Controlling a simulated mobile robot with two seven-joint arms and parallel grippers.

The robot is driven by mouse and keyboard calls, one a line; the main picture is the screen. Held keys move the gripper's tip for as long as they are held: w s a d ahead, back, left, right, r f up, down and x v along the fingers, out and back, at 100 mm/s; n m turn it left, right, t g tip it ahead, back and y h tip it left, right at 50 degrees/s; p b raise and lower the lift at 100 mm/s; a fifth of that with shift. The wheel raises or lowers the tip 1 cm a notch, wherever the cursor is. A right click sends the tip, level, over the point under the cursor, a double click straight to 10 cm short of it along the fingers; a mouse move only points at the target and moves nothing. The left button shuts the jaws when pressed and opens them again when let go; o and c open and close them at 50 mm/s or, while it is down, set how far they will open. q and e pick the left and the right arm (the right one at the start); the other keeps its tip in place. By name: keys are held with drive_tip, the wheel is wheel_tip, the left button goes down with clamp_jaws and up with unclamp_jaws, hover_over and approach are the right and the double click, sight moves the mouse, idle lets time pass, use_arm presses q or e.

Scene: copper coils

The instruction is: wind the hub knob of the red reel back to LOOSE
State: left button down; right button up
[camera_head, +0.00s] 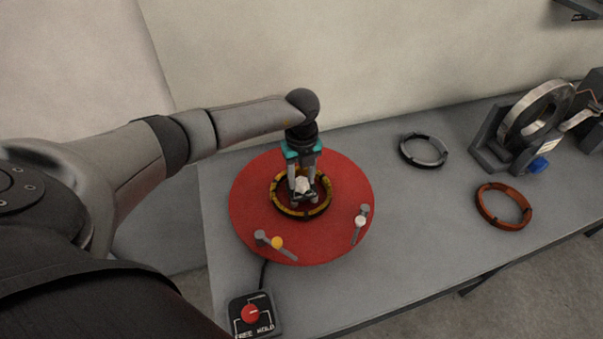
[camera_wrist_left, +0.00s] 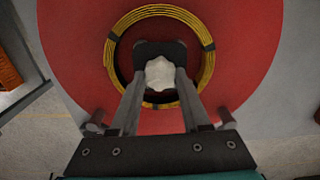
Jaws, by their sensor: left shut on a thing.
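The red reel (camera_head: 340,236) lies flat on the grey table as a wide disc. A yellow-and-black coil (camera_head: 281,207) sits around its centre, and it also shows in the left wrist view (camera_wrist_left: 206,58). The pale hub knob (camera_head: 302,184) stands in the middle of the coil and shows in the left wrist view (camera_wrist_left: 160,74). My left gripper (camera_head: 303,194) points down over the hub, its fingers shut on the knob, one on each side. Any marking for LOOSE is not readable. My right gripper is not in view.
Two posts with a yellow (camera_head: 277,242) and a white knob (camera_head: 360,221) stand near the reel's front rim. A control box (camera_head: 255,314) with a red dial is at the front left. A black-grey coil (camera_head: 423,151), an orange coil (camera_head: 503,207) and a metal ring stand (camera_head: 536,110) lie right.

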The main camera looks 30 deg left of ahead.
sight(302, 181)
use_arm(q)
drive_tip(key=shift+w+a+r+n, duration=0.1)
drive_tip(key=shift+n, duration=0.5)
drive_tip(key=shift+p, duration=0.3)
drive_tip(key=shift+c, duration=1.9)
unclamp_jaws()
wheel_tip(302, 181, up, 15)
drive_tip(key=shift+b, duration=0.3)
